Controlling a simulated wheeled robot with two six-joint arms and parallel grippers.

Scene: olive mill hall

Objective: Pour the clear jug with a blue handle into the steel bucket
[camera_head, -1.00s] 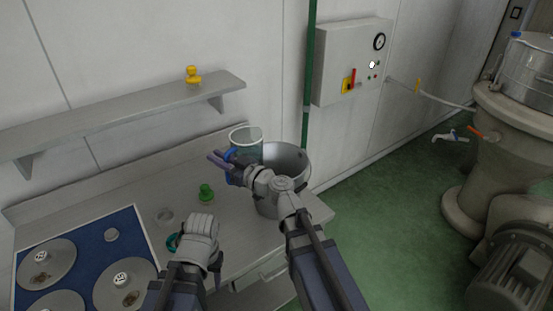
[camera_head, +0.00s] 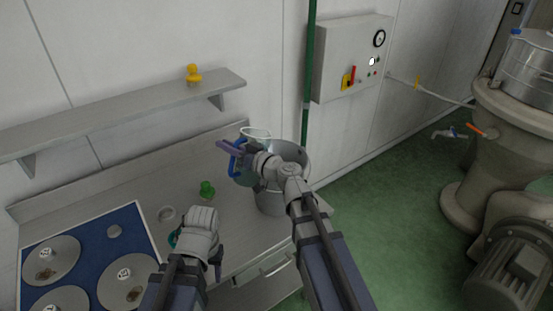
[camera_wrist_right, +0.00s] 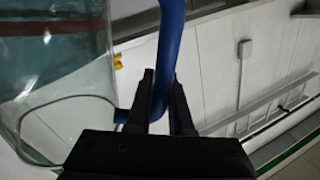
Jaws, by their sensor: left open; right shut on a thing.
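The clear jug (camera_head: 259,133) hangs at the bucket's left side, partly hidden behind my right gripper (camera_head: 242,153). Its blue handle (camera_head: 234,166) is between my right fingers, which are shut on it. The jug looks tilted. In the right wrist view the clear wall of the jug (camera_wrist_right: 55,60) fills the left, with bluish liquid inside, and the blue handle (camera_wrist_right: 170,45) passes between the fingertips. The steel bucket (camera_head: 270,203) stands on the counter's right end, partly covered by my right wrist. My left gripper (camera_head: 200,222) is open and low over the counter front.
A teal item (camera_head: 174,238) is partly hidden by my left gripper. A blue mat (camera_head: 75,240) with round discs lies left. A shelf (camera_head: 130,115) runs above.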

